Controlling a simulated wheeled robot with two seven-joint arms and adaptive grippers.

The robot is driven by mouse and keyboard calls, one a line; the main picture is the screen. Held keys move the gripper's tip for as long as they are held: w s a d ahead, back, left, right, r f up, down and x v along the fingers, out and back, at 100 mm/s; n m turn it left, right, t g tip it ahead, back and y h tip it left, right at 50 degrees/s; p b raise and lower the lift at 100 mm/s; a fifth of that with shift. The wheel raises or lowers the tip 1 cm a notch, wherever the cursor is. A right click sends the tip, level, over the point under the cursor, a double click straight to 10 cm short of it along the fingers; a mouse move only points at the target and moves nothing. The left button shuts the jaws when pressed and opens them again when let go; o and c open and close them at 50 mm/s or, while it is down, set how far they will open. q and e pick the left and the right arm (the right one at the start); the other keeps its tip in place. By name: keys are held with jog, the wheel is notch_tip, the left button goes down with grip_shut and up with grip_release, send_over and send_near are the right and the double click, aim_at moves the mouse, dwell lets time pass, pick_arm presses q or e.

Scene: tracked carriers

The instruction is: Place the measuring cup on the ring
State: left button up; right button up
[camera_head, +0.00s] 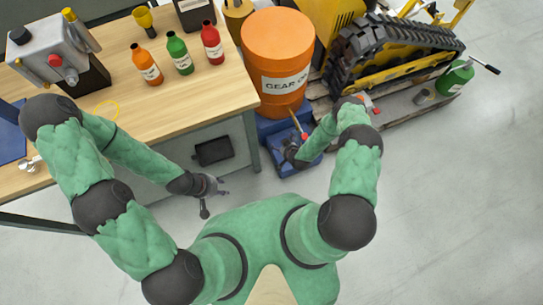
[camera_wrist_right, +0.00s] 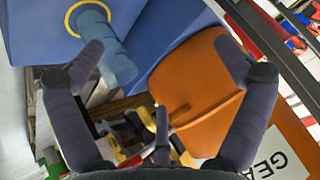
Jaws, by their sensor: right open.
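A blue-grey cylinder (camera_wrist_right: 118,66), which looks like the measuring cup, stands on a blue surface in the right wrist view. A yellow ring (camera_wrist_right: 70,20) circles its far end. My right gripper (camera_wrist_right: 161,54) is open, with the cylinder between its spread fingers, nearer the left finger; I see no grip on it. In the head view my right gripper (camera_head: 293,152) is at the blue stand below the orange drum and hides the cylinder. My left gripper (camera_head: 212,192) is open and empty in front of the table.
The orange gear oil drum (camera_head: 278,55) rises above the blue stand (camera_head: 278,128), close to my right gripper. A brown stick with a red end (camera_head: 300,128) juts out there. Bottles (camera_head: 180,55) stand on the table (camera_head: 205,98). A tracked machine (camera_head: 395,52) is at the right.

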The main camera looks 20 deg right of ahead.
jog(key=s+a+r+g+y, duration=0.1)
jog(key=s+a+r+g, duration=0.3)
jog(key=s+r, duration=0.5)
jog(key=s+a+r+g+y, duration=0.2)
jog(key=s+a+r+g, duration=0.2)
jog(key=s+a+r, duration=0.4)
notch_tip(320, 180, up, 8)
jog(key=shift+s+a+f+n, duration=0.3)
jog(key=shift+s+n, duration=0.1)
jog(key=shift+s, duration=0.4)
